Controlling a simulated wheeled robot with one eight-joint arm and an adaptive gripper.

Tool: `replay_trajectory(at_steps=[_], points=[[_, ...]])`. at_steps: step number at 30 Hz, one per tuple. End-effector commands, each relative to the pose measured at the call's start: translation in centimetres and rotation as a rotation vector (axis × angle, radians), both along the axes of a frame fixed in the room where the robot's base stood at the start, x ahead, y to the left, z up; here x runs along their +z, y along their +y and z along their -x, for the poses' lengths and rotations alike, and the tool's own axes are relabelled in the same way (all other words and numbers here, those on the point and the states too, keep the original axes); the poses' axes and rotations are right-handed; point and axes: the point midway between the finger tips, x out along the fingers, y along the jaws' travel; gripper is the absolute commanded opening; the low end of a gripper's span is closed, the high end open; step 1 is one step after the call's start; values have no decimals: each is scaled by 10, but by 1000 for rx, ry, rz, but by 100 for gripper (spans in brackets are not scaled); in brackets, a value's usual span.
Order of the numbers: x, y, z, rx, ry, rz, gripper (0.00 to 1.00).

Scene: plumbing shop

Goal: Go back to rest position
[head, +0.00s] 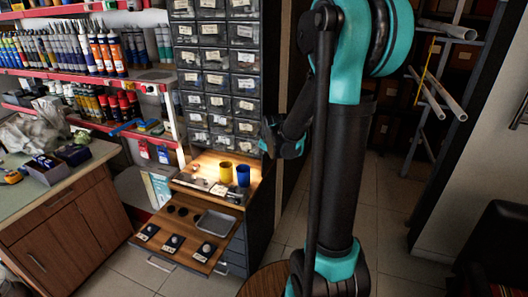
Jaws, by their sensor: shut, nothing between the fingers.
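My arm stands large in the centre right of the head view. My gripper (269,137) is at the end of the bent forearm, small and dark, in front of the lower right part of the drawer cabinet. It is shut and empty, held in the air above the lit wooden shelf (207,165). It is apart from the yellow cup (226,172) and the blue cup (243,175) below it. The arm's own column hides part of the floor and the shelves behind it.
A pulled-out wooden board (190,250) holds a grey tray (214,222) and several small dark parts. The drawer cabinet (215,60) rises behind. A counter (60,190) stands left, pipes (450,100) lean at right. Tiled floor (375,235) is free right of the arm.

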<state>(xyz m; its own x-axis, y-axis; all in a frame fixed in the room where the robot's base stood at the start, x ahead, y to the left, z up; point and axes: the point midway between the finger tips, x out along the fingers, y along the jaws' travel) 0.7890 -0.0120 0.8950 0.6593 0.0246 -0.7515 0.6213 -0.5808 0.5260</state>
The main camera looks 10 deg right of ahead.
Motion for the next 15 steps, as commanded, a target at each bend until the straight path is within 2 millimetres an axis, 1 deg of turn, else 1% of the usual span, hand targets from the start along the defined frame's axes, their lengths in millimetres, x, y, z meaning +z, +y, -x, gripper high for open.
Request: replay_trajectory(at_steps=[1, 6, 10, 15], points=[[5, 0, 6, 0, 0, 0, 0], [19, 0, 20, 1, 0, 1, 0], [27, 0, 27, 1, 0, 1, 0], [31, 0, 35, -5, 3, -4, 0]])
